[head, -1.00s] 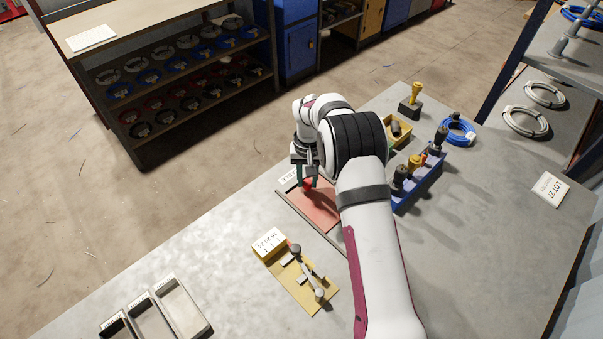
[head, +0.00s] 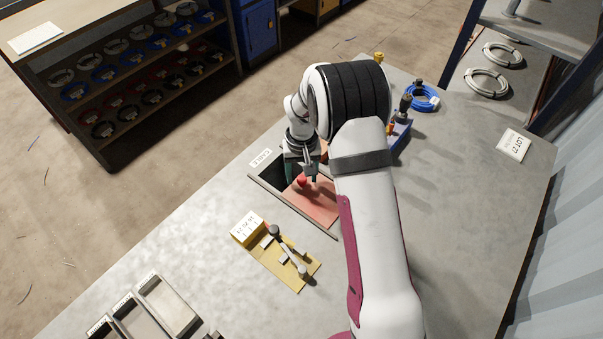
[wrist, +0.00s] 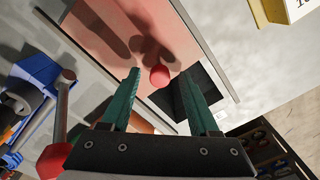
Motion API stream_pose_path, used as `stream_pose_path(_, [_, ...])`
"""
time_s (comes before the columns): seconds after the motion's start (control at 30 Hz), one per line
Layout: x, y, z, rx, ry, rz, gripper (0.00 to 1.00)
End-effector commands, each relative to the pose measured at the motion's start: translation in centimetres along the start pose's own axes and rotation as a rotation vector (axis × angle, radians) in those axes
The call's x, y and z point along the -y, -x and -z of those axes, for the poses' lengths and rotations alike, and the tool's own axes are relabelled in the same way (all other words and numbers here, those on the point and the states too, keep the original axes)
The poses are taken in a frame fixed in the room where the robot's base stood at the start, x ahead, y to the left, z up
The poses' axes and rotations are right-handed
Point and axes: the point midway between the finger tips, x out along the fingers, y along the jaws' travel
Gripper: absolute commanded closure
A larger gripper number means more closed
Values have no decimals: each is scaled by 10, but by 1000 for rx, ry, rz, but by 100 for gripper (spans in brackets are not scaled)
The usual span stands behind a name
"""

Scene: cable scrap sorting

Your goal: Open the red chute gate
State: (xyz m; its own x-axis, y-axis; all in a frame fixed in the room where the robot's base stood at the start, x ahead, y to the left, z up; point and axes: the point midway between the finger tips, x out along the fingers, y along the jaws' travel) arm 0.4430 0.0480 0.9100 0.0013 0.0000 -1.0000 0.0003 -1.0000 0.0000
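The red chute gate (head: 318,207) is a flat plate in a framed opening in the bench top. It lies toward the right of the frame, and a dark gap (head: 268,177) shows to its left. The gate has a round red knob (head: 302,181). My gripper (head: 301,175) is low over the knob. In the wrist view, its two green fingers (wrist: 159,76) are apart, with the knob (wrist: 159,75) between their tips and clear space on both sides. The gate (wrist: 110,40) and the dark opening (wrist: 203,90) show beyond the fingers.
A yellow fixture (head: 278,262) with levers stands in front of the chute. Grey trays (head: 168,303) are at the lower left. A blue tool holder (head: 399,138) and a blue cable coil (head: 423,98) are behind my arm. The bench left of the chute is clear.

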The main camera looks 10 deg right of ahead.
Motion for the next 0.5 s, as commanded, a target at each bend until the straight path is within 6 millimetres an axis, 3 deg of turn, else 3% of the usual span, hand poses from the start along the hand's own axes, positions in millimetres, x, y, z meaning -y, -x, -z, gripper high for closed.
stream_pose_path(0.27, [0, 10, 0, -1, 0, 0, 39])
stream_pose_path(0.37, [0, 34, 1, -4, -2, 1, 39])
stream_pose_path(0.5, [0, 81, 1, -5, -1, 1, 39])
